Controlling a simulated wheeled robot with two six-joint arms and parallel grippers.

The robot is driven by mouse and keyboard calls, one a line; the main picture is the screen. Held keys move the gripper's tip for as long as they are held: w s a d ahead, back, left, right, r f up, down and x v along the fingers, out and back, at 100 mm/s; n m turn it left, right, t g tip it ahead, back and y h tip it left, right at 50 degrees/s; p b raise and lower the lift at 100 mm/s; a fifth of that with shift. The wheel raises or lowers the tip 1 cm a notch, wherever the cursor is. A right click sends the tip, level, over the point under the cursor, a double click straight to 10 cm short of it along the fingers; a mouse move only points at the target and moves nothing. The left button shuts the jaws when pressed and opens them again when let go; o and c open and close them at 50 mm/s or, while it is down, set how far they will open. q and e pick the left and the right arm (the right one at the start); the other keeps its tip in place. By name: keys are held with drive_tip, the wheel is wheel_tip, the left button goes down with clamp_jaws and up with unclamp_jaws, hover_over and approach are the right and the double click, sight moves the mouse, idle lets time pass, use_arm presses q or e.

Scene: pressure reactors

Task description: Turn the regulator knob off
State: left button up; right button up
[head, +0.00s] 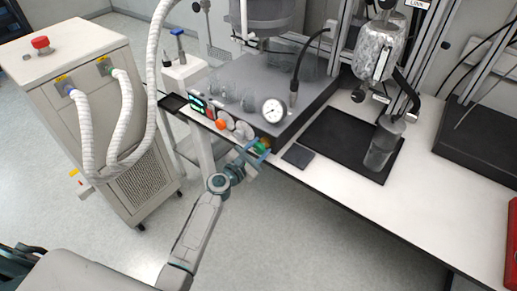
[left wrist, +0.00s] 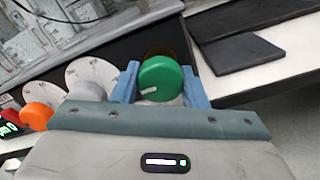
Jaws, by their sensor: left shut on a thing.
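The regulator knob, a round green knob with a small white mark, shows in the left wrist view (left wrist: 160,79) on the front of the grey apparatus. In the head view the green knob (head: 261,147) is partly hidden by my left gripper (head: 256,153). In the left wrist view the blue fingers of the left gripper (left wrist: 163,88) stand on both sides of the green knob and are shut on it. A pressure gauge (head: 273,111) with a white dial stands above the knob. My right gripper is not in view.
An orange knob (head: 221,124), white round dials (head: 244,131) and a lit display (head: 197,103) sit left of the green knob. A small dark pad (head: 297,156) and a black tray (head: 335,150) lie on the bench to the right. A wheeled unit with hoses (head: 85,110) stands at left.

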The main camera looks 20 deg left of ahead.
use_arm(q)
drive_tip(key=shift+f, duration=0.1)
drive_tip(key=o, duration=1)
drive_tip(key=shift+c, duration=0.2)
drive_tip(key=b+v, duration=0.1)
drive_tip(key=v, duration=0.9)
drive_tip(key=shift+s+b, duration=0.35)
drive_tip(key=shift+s, duration=0.05)
drive_tip(key=shift+a, duration=0.15)
